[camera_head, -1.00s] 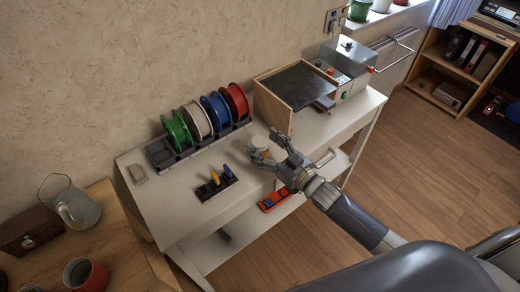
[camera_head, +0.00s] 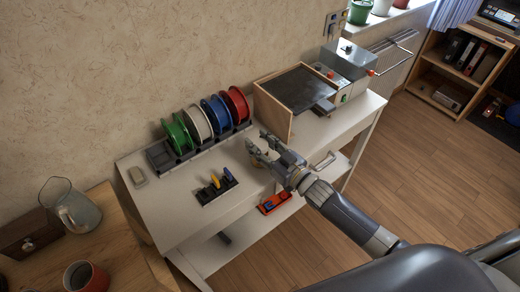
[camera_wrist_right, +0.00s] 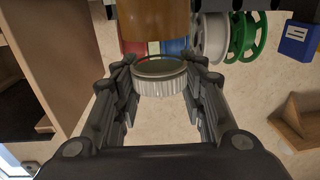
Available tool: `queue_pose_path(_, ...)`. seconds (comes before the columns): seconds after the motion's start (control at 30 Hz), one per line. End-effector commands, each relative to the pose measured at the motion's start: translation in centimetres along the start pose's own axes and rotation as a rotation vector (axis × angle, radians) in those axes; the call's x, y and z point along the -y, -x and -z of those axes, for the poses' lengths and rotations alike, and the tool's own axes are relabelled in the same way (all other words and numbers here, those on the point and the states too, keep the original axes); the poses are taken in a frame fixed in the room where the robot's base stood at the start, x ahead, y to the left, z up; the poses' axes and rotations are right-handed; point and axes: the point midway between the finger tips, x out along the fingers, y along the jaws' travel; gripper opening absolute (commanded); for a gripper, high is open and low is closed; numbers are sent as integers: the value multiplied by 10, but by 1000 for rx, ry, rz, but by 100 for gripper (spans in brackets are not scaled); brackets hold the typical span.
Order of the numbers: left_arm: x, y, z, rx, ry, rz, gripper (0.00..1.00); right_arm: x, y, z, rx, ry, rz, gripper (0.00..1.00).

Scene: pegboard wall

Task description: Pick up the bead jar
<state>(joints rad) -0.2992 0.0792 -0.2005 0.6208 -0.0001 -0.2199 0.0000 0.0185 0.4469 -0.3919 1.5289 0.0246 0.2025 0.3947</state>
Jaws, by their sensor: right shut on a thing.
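The bead jar has a white ribbed lid (camera_wrist_right: 160,80) and an amber lower part (camera_wrist_right: 154,20) in the right wrist view, where it appears upside down. It stands between the fingers of my right gripper (camera_head: 259,150), which is shut on it. In the head view, the jar is mostly hidden behind the fingers, over the white bench (camera_head: 195,215). I cannot tell whether it still touches the bench. My left gripper is not in view.
A rack with green, white, blue and red spools (camera_head: 236,104) is behind the gripper. A black tool holder (camera_head: 217,188) is at its left. A wooden-sided box with a dark panel (camera_head: 296,95) is at the right back. An orange tool (camera_head: 273,203) lies on the lower shelf.

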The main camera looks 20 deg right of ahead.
Motion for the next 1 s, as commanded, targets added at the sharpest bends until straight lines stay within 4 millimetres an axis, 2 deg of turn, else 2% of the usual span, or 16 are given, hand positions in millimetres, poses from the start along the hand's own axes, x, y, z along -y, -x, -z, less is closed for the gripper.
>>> queue_pose_path(0.27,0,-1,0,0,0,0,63,0,0,14,-4,2,0,0)
queue_pose_path(0.43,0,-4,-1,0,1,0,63,0,0,37,-6,2,1,0)
queue_pose_path(0.5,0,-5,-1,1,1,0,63,9,12,34,2,-4,1,0)
queue_pose_path(1.0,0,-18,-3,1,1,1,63,74,105,45,1,-3,-1,0)
